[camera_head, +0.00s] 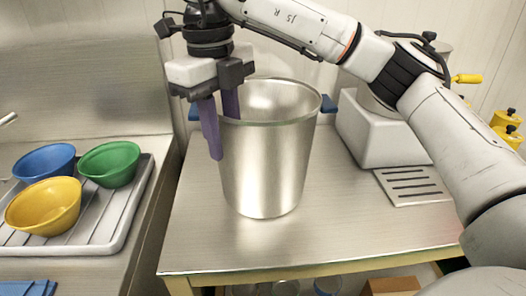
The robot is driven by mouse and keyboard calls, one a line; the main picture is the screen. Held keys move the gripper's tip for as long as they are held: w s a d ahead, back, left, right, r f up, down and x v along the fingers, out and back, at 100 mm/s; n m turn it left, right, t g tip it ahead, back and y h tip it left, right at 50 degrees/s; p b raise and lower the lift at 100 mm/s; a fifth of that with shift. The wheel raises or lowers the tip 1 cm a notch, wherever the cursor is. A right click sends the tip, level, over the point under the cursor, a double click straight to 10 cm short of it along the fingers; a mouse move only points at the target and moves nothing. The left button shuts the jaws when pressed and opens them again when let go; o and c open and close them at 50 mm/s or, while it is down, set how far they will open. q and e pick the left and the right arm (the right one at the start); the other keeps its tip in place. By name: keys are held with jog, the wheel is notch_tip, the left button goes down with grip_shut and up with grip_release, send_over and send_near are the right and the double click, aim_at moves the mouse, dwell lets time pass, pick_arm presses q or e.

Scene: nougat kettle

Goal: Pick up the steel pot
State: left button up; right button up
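The steel pot (265,165) stands upright on the steel table in the middle of the head view, its mouth open upward. My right gripper (222,140) points down at the pot's left rim. One purple finger hangs outside the wall at the left; the other passes behind the near rim, with its tip hidden, seemingly inside the pot. A gap shows between the fingers, and I cannot tell whether either touches the wall. My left gripper is not in view.
Blue (43,162), green (109,163) and yellow (43,206) bowls sit on a tray (122,222) at the left. A white machine (377,140) with a slotted plate (412,186) stands right of the pot. The steel table (330,225) is clear in front.

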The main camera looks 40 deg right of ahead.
aim_at(231, 153)
jog(key=f, duration=0.2)
jog(key=d+f, duration=0.1)
jog(key=f, duration=0.1)
jog(key=shift+s, duration=0.2)
jog(key=shift+a+f, duration=0.1)
jog(key=shift+f, duration=0.3)
grip_shut()
dwell(0.9)
